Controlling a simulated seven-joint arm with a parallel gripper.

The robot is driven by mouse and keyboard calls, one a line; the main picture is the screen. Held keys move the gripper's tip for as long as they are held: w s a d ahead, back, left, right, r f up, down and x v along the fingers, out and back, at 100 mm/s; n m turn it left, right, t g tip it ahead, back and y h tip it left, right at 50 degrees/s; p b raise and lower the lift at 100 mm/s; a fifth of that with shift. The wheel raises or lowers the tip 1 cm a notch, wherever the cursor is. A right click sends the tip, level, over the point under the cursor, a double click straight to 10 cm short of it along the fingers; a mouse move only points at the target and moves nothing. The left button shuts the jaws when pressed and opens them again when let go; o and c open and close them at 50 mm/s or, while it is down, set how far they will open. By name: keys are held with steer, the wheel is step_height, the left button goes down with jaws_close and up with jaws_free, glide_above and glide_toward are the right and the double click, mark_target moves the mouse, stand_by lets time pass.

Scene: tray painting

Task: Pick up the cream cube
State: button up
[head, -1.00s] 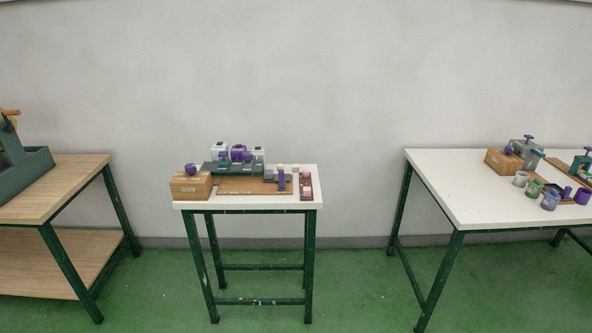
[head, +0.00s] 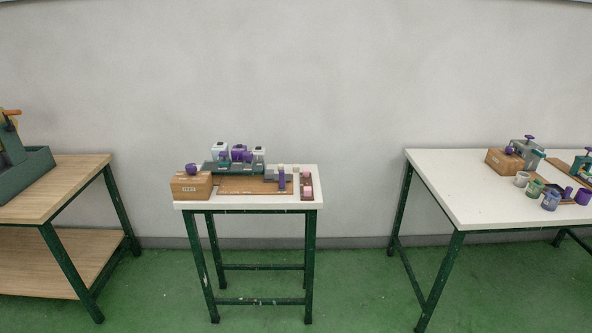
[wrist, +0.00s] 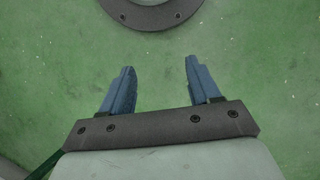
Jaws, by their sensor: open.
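A small cream-coloured block (head: 296,169), probably the cream cube, is at the back right of the small white table (head: 250,206) in the head view. It is too small there to make out its exact shape. My gripper (wrist: 159,66) shows only in the wrist view. Its two blue fingers are wide apart with nothing between them. Green floor lies below them, and no cube shows in that view.
On the small table, a cardboard box (head: 190,187) stands left, a brown board (head: 240,186) in the middle, and a narrow tray with pink pieces (head: 307,190) right. A wooden bench (head: 60,182) stands left and a larger white table (head: 445,190) right, with floor between.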

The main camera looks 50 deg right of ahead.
steer(key=w+d+r+m+t, duration=0.1)
steer(key=w+d+r+t, duration=0.1)
steer(key=w+d+r, duration=0.65)
steer(key=w+d+r+m+t, duration=0.1)
steer(key=w+d+r, duration=0.45)
steer(key=w, duration=0.55)
steer(key=w+d+r+m+t, duration=0.1)
steer(key=w+d+r+t, duration=0.1)
steer(key=w+d+r, duration=0.6)
steer(key=w+d+r+m+t+h, duration=0.1)
steer(key=w+d+r, duration=0.2)
steer(key=d+r, duration=0.7)
steer(key=w+d+r+m+t+h, duration=0.1)
steer(key=w+d+r, duration=0.3)
steer(key=d+r, duration=0.6)
steer(key=w+d+r+m+t+h, duration=0.1)
steer(key=w+d+r, duration=0.2)
steer(key=d+r, duration=0.8)
steer(key=shift+w+d+r+m+t, duration=0.1)
steer(key=shift+r+m+t, duration=0.1)
steer(key=shift+r, duration=0.6)
steer(key=shift+w+r+m+t, duration=0.1)
steer(key=shift+r+t, duration=0.1)
steer(key=shift+r, duration=0.55)
glide_toward(296, 166)
steer(key=shift+m+g+h, duration=0.3)
steer(key=x, duration=0.9)
steer(key=shift+w+f, duration=0.1)
steer(key=shift+w, duration=0.25)
steer(key=c, duration=1.1)
